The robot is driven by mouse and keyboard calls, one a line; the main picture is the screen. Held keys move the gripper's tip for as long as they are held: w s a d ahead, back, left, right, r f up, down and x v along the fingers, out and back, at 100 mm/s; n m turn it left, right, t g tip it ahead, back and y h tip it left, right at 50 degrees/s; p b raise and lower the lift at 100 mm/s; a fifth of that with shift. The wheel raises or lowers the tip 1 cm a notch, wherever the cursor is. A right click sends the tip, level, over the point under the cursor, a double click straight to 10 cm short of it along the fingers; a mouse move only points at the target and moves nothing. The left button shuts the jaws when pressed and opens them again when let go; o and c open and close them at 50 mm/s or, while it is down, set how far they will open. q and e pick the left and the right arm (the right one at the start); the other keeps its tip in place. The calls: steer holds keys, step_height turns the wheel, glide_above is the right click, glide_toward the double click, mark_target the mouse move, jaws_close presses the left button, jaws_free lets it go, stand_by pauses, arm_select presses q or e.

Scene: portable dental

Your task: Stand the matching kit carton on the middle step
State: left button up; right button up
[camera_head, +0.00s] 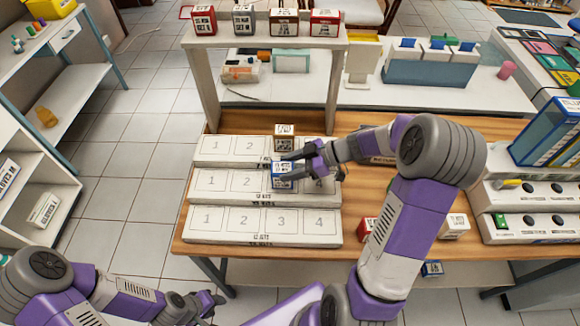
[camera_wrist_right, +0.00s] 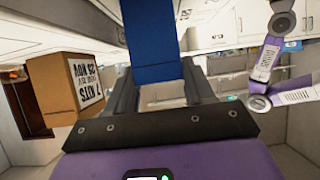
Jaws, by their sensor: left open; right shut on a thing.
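A white three-step stand (camera_head: 265,222) is on the wooden table, with numbered places on each step. My right gripper (camera_head: 290,168) is shut on a blue-and-white carton (camera_head: 281,178), at place 3 of the middle step. I cannot tell whether the carton touches the step. In the right wrist view the held carton shows as a blue block (camera_wrist_right: 152,40) between the fingers. A tan carton with a white label (camera_head: 285,132) stands on the top step behind it, and shows at left in the wrist view (camera_wrist_right: 55,88). My left gripper (camera_head: 212,300) is open and empty at lower left, away from the stand.
A white shelf (camera_head: 262,46) behind the stand carries several cartons, including a grey one (camera_head: 244,20). A red carton (camera_head: 367,229) and a cream carton (camera_head: 454,226) stand right of the stand. The front step is clear. White equipment (camera_head: 530,225) fills the table's right end.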

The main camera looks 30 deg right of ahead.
steer(key=shift+f, duration=0.15)
steer(key=o, duration=1)
steer(key=shift+o, duration=0.2)
steer(key=shift+d+r, duration=0.15)
steer(key=shift+r, duration=0.15)
steer(key=p+v, duration=0.3)
steer(key=v, duration=0.8)
steer(key=shift+s+d, duration=0.15)
steer(key=shift+d, duration=0.1)
steer(key=shift+r, duration=0.2)
